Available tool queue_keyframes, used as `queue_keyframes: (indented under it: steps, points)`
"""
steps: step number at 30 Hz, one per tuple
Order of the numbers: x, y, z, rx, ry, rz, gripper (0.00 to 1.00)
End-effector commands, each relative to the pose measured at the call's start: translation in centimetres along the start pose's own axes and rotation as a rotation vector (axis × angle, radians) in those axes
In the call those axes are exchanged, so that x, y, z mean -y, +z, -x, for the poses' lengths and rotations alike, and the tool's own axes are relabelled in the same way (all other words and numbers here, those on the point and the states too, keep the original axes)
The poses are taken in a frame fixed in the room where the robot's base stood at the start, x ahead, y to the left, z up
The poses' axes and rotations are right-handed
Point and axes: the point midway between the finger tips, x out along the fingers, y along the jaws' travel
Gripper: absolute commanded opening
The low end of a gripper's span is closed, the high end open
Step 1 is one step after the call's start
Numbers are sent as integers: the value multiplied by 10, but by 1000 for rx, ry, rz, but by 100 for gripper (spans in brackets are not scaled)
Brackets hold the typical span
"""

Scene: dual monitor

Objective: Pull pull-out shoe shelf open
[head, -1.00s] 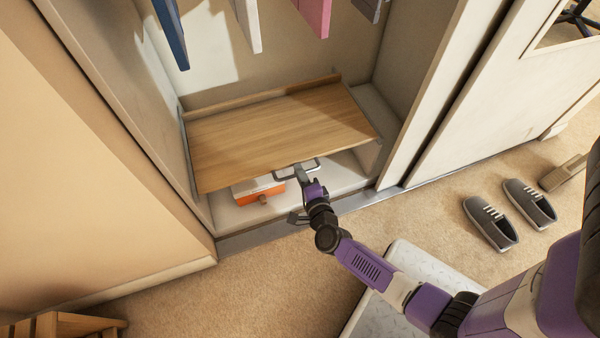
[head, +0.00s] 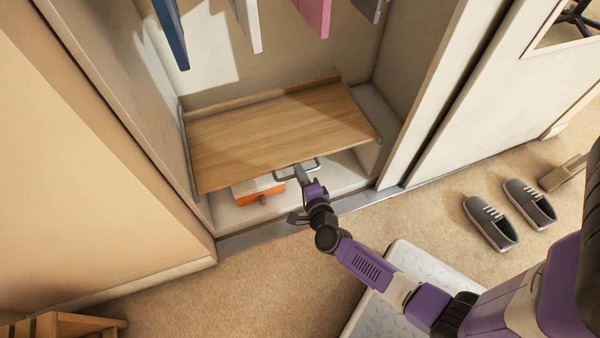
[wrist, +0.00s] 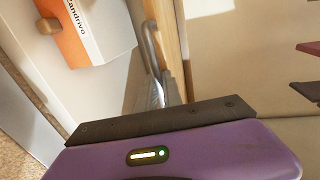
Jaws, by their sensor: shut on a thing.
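The pull-out shoe shelf (head: 270,135) is a wooden board inside the closet, low down, with a raised lip at its back. A grey metal loop handle (head: 318,166) sits at its front edge. It also shows in the wrist view (wrist: 150,48), beside the shelf's edge (wrist: 168,35). My gripper (head: 304,174) is at the handle and shut on it. In the wrist view, the fingers (wrist: 160,92) meet the lower end of the handle, and the purple gripper body hides the rest of the grip.
An orange and white box (head: 258,191) lies on the closet floor under the shelf. A metal sill (head: 290,224) runs along the closet front. Grey shoes (head: 490,222) and a brown object (head: 565,173) are on the carpet at right.

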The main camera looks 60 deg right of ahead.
Motion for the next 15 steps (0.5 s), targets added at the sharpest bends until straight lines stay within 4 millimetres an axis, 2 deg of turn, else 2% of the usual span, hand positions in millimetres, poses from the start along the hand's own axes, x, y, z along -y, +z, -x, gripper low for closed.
queue_keyframes:
  steps: [8, 11, 15]
  points:
    - [-2, 0, 9, 1, 3, 2, 0]
    - [-5, -1, 23, 0, 4, 2, 0]
    - [-11, -1, 56, 1, 6, 2, 0]
